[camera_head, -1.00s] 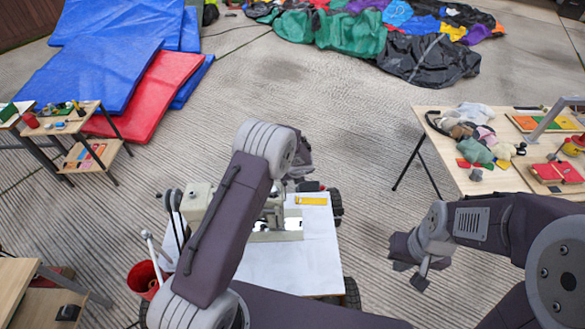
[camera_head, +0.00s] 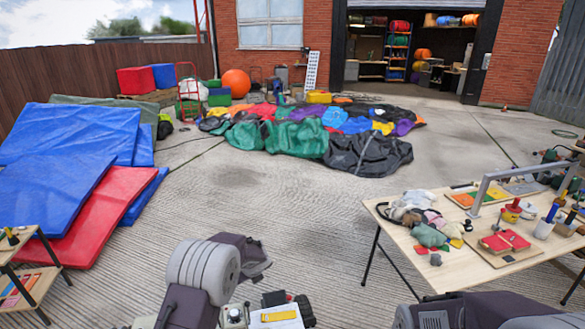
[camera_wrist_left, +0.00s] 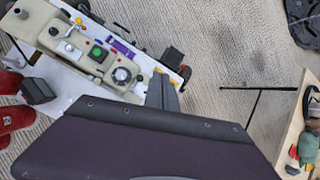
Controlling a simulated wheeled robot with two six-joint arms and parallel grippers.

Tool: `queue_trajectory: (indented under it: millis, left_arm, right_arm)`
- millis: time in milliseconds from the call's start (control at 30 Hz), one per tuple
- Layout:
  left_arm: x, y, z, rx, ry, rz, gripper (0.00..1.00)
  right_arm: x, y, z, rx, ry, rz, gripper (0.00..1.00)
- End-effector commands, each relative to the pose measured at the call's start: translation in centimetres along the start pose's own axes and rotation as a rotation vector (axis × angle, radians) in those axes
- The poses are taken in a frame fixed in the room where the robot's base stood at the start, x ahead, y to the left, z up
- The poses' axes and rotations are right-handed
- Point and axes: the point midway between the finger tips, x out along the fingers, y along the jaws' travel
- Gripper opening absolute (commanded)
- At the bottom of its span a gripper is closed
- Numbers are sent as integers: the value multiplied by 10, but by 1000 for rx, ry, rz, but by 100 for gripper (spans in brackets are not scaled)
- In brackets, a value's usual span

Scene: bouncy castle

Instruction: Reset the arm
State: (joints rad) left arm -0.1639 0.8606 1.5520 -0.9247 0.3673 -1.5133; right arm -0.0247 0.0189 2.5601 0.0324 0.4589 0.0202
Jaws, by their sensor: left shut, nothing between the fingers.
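My left arm (camera_head: 205,280) rises at the bottom of the head view, its gripper hidden behind the arm or below the edge. My right arm (camera_head: 480,312) shows only as a link at the bottom right. Its gripper is out of view.
A wooden table (camera_head: 395,245) with soft toys and tools stands at right. Blue mats (camera_head: 60,165) and a red mat (camera_head: 100,215) lie at left. A small wooden stand (camera_head: 45,275) is at lower left. The crumpled bouncy castle fabric (camera_head: 300,135) lies ahead; concrete between is clear.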

Motion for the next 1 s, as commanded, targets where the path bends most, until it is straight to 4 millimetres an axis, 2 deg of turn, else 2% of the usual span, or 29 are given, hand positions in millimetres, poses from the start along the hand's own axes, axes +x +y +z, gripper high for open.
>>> queue_trajectory:
  millis: [33,67,100,167,267,300,367,400,500,600,733,1000]
  left_arm:
    - [-27,3,26,-39,-34,-20,0]
    - [-44,9,34,-74,-41,-25,0]
    - [-66,21,39,-141,-35,-23,0]
    - [-96,45,34,-312,-9,-12,0]
    - [-142,91,0,-757,67,42,0]
    - [-158,110,-22,-976,102,81,0]
    - [-177,135,-59,-1305,151,160,0]
    - [-186,150,-85,-1517,176,228,0]
    - [-201,174,-143,-1965,194,426,0]
    - [-206,185,-173,-2264,157,585,0]
    - [-207,183,-175,-2445,116,632,0]
    - [-206,183,-174,-2473,106,636,0]
  right_arm:
    - [0,0,0,0,0,0,0]
    - [0,0,0,0,0,0,0]
    - [0,0,0,0,0,0,0]
    - [0,0,0,0,0,0,0]
    - [0,0,0,0,0,0,0]
    - [0,0,0,0,0,0,0]
    - [0,0,0,0,0,0,0]
    - [0,0,0,0,0,0,0]
    - [0,0,0,0,0,0,0]
    - [0,0,0,0,0,0,0]
    - [0,0,0,0,0,0,0]
    - [0,0,0,0,0,0,0]
